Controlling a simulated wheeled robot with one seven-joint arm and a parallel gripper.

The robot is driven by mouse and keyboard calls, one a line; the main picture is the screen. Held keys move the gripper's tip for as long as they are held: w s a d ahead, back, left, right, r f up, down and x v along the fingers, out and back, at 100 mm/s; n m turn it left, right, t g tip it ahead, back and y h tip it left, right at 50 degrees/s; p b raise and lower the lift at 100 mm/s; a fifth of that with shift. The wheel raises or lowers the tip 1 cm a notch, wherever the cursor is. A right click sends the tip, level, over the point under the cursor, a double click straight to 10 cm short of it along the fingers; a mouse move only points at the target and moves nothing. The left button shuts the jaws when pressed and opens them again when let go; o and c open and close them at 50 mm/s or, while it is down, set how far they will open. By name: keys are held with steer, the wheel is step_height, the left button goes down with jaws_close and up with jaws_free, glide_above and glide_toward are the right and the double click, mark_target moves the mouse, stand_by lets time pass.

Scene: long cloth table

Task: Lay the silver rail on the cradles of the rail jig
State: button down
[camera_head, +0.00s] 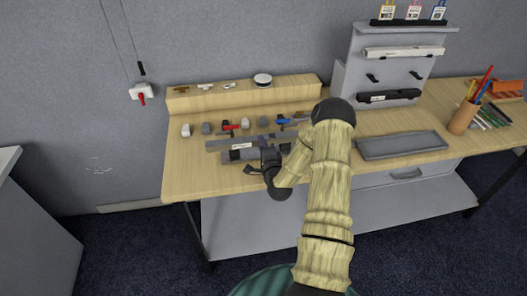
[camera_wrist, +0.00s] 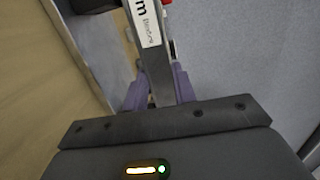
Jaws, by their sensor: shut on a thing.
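The silver rail (camera_wrist: 156,70), a long bar with a white printed label, runs up through the wrist view between the two purple fingers of my gripper (camera_wrist: 160,84). My gripper is shut on it. In the head view my gripper (camera_head: 269,160) is at the table's front edge, over a cluster of grey and dark bars (camera_head: 240,143). My arm and gripper hide part of this cluster, and I cannot tell for certain which part of it is the rail jig or whether the rail touches a cradle. A grey plate (camera_wrist: 98,42) lies beside the rail in the wrist view.
Small grey, red and blue parts (camera_head: 228,126) lie behind the bars, before a raised wooden shelf (camera_head: 240,93). To the right, a grey rack (camera_head: 392,65) holds a white rail (camera_head: 404,52) and a black rail (camera_head: 388,96). A grey tray (camera_head: 402,145) and pencil cup (camera_head: 462,117) stand there.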

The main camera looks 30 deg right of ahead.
steer(key=shift+w+d, duration=0.25)
steer(key=shift+w, duration=0.7)
steer(key=shift+b, duration=0.65)
stand_by(0.3)
steer(key=shift+f+b, duration=0.8)
steer(key=shift+f, duration=0.15)
stand_by(0.5)
steer(key=c, duration=1.1)
jaws_free()
steer(key=shift+o, duration=0.2)
steer(key=shift+s, duration=0.2)
steer(key=s+a+b, duration=0.2)
steer(key=s+a, duration=0.1)
steer(key=s, duration=1.3)
steer(key=shift+s, duration=0.4)
